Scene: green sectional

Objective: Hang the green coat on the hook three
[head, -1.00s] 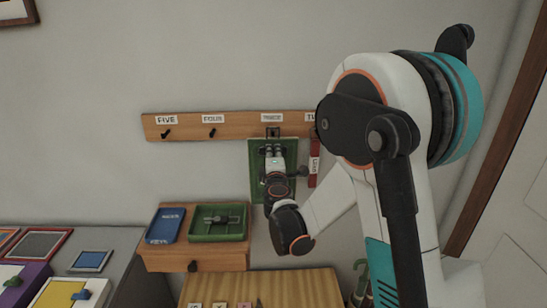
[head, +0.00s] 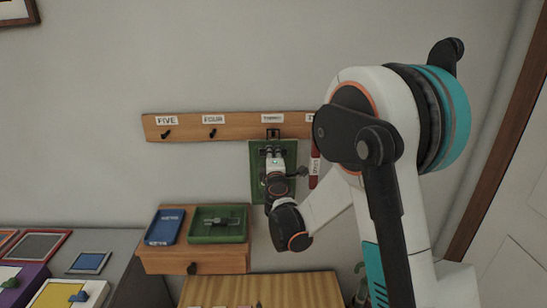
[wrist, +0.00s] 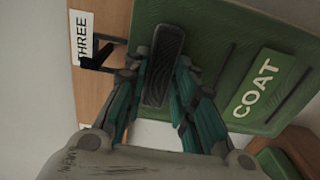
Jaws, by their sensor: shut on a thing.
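The green coat (head: 290,181) is a flat green panel with a dark grip bar, upright below the label THREE on the wooden hook board. In the wrist view the coat (wrist: 215,35) shows its COAT label. My gripper (head: 273,153) is shut on the dark bar; its fingers (wrist: 160,75) flank the bar in the wrist view. Hook three (wrist: 97,63) is black and sits beside the coat's top edge, by its THREE label. In the head view a dark piece (head: 273,133) shows at the coat's top; I cannot tell whether the coat's loop is around the hook.
The hook board (head: 240,131) also carries hooks five (head: 167,134) and four (head: 212,133), both empty. A red tagged item (head: 315,165) hangs close to the coat's right. A wooden shelf (head: 195,262) below holds a blue item (head: 165,227) and a green tray (head: 205,238).

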